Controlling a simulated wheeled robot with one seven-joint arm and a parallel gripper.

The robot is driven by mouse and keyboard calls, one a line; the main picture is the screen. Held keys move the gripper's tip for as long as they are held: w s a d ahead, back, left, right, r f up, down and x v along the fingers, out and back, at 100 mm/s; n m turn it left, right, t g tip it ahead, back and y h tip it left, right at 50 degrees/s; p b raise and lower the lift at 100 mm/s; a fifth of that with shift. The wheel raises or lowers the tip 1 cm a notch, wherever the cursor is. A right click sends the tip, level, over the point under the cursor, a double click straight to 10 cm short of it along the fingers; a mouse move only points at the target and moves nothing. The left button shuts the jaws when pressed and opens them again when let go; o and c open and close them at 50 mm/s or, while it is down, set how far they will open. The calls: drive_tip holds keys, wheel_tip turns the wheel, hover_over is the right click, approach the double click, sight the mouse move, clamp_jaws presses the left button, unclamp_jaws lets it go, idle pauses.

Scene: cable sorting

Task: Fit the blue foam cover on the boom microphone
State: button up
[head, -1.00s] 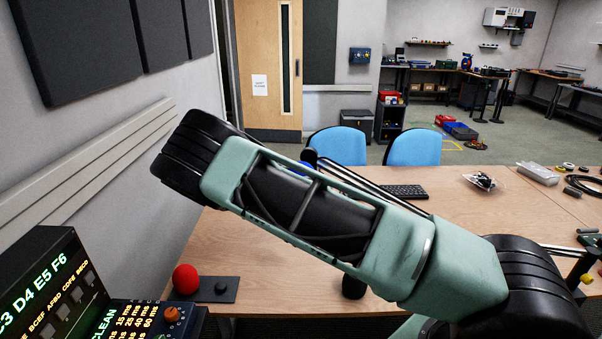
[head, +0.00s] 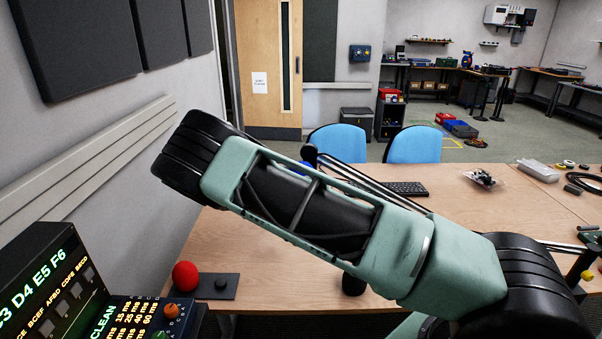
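A small patch of blue (head: 306,167) shows just above the upper edge of my arm. It may be the blue foam cover, but my arm hides most of it. A dark rounded end (head: 309,153) sits right by the blue patch and looks like the microphone head. Thin dark rods (head: 372,184) run from there down to the right behind my arm. I cannot tell whether the blue piece is on the dark end or only beside it. My gripper is not visible; my large green arm link covers the middle of the table.
A lit console (head: 60,290) stands at lower left. A keyboard (head: 407,188) and a clear bag (head: 481,179) lie beyond my arm. Two blue chairs (head: 414,146) stand behind.

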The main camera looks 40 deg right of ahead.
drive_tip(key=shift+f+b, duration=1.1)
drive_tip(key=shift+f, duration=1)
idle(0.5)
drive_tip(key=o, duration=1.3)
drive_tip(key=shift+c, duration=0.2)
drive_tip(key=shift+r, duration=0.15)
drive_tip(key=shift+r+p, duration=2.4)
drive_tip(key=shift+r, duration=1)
